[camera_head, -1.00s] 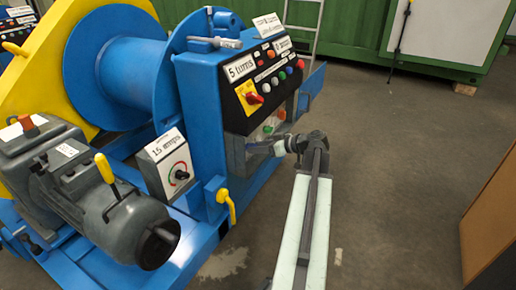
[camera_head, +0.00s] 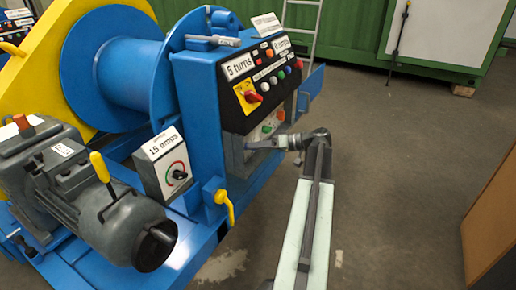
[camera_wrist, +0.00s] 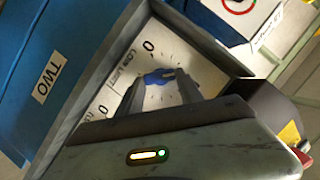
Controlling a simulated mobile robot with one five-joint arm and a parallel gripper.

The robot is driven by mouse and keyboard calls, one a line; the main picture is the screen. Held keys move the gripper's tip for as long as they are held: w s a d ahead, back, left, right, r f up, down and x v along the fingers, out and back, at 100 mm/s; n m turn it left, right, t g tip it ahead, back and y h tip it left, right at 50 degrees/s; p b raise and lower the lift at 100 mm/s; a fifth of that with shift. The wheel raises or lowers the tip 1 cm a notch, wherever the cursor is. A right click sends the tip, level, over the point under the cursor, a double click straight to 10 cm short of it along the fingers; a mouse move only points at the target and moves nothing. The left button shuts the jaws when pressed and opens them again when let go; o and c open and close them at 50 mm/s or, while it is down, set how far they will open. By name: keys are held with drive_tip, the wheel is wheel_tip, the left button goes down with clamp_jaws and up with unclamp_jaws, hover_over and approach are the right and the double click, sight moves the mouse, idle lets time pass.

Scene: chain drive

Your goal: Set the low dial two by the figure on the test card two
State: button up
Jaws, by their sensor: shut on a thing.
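In the wrist view, the low dial has a white face (camera_wrist: 112,92) marked "LOW" and zeros, set in a grey frame. A blue pointer knob (camera_wrist: 160,75) is at its middle. My gripper (camera_wrist: 161,82) is shut on this knob, with one finger on each side. The fingers hide part of the scale. A label "TWO" (camera_wrist: 50,78) is on the blue wall beside the dial. In the head view, my gripper (camera_head: 252,145) reaches to the low part of the blue cabinet. Cards reading "5 turns" (camera_head: 239,66) and "15 amps" (camera_head: 161,143) show; I cannot tell which is test card two.
The blue cabinet (camera_head: 204,120) carries a red switch (camera_head: 254,97) and several coloured buttons. A yellow-handled lever (camera_head: 224,204) sticks out below. A motor (camera_head: 100,200) stands at left. The floor (camera_head: 400,180) at right is clear up to a brown panel (camera_head: 492,225).

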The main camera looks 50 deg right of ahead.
idle(0.3)
drive_tip(key=o, duration=1.4)
drive_tip(key=p+v, duration=0.2)
drive_tip(key=v, duration=0.6)
